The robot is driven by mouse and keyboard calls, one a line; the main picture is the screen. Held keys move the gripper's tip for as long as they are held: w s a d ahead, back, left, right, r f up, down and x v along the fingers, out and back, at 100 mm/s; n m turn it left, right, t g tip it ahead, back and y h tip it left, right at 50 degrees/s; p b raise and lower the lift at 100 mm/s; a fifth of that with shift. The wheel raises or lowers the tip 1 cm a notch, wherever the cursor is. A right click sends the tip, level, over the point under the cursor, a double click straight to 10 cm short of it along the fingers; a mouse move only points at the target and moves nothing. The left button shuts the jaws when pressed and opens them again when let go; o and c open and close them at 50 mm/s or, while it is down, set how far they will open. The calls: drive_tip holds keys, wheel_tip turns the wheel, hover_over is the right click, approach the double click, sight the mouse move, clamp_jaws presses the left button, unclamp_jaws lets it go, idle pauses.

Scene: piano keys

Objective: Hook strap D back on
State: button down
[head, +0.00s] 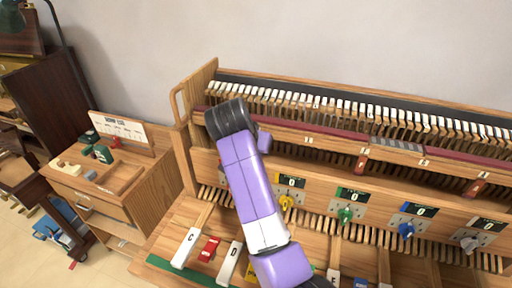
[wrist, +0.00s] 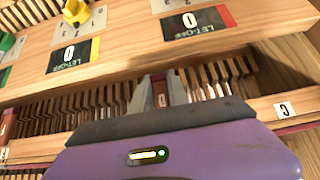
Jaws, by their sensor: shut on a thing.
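My gripper (wrist: 160,90) is shut on a small dark red piece (wrist: 161,99), which looks like a strap; its letter is not legible, so I cannot confirm it is strap D. The fingers point at the gap between the wooden front rail and the row of wooden action parts (wrist: 210,80). I cannot tell whether the strap touches a hook. In the head view my purple arm hides the gripper and this strap. Other red straps hang on the rail to the right, one nearer (head: 361,162) and one farther (head: 475,187).
Knobs stand along the front panel: yellow (head: 287,202), green (head: 345,215), blue (head: 406,231) and grey (head: 469,243). Keys C (head: 190,240) and D (head: 233,255) lie below, with a red block (head: 209,249) between. A wooden cabinet (head: 100,200) stands at left.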

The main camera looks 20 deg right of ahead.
drive_tip(key=c, duration=1.3)
unclamp_jaws()
drive_tip(key=shift+b+v, duration=0.8)
drive_tip(key=shift+v, duration=3.1)
